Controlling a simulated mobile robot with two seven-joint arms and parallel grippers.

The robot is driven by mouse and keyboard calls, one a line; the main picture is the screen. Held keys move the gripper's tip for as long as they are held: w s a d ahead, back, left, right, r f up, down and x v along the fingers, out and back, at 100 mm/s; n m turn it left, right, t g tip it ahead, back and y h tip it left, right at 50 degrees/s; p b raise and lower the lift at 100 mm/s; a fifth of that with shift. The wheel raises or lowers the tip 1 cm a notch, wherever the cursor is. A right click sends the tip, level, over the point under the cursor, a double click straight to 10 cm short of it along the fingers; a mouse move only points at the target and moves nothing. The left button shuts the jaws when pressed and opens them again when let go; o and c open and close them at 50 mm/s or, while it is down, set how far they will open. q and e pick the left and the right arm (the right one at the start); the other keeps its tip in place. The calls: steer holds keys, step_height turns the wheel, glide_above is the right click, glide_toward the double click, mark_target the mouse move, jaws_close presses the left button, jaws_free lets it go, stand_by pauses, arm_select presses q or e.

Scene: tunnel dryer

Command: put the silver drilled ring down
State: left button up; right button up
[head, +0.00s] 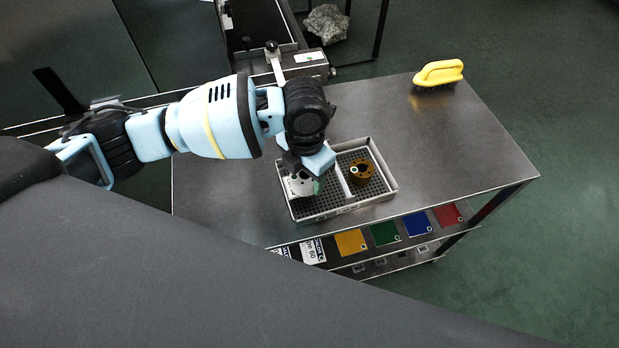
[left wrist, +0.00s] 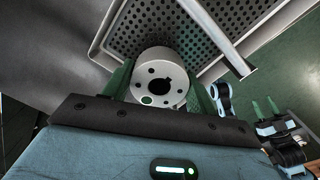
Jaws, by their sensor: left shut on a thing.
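The silver drilled ring (left wrist: 153,66) is between the green fingers of my left gripper (left wrist: 158,88), which is shut on it. Its drilled face and keyed bore show in the left wrist view. In the head view the ring (head: 298,188) is at the left compartment of the grey tray (head: 342,211), partly hidden by my left gripper (head: 303,180). I cannot tell whether it touches the tray floor. My right gripper (left wrist: 265,107) shows small at the right of the left wrist view, its green fingers apart and empty.
A bronze ring (head: 362,172) sits in the tray's right compartment, beyond a divider (head: 343,180). A yellow-handled brush (head: 438,73) lies at the table's far right corner. The steel table (head: 440,140) is clear right of the tray. Coloured cards (head: 384,232) lie on the shelf below.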

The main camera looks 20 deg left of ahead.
mark_target(309, 181)
arm_select(q)
steer(key=shift+w+d, duration=0.3)
steer(key=shift+w, duration=0.2)
step_height(309, 181, down, 3)
steer(key=shift+r, duration=0.15)
steer(key=shift+f, duration=0.35)
steer(key=shift+a, duration=0.1)
arm_select(e)
steer(key=shift+w, duration=0.35)
arm_select(q)
steer(key=shift+f, duration=0.15)
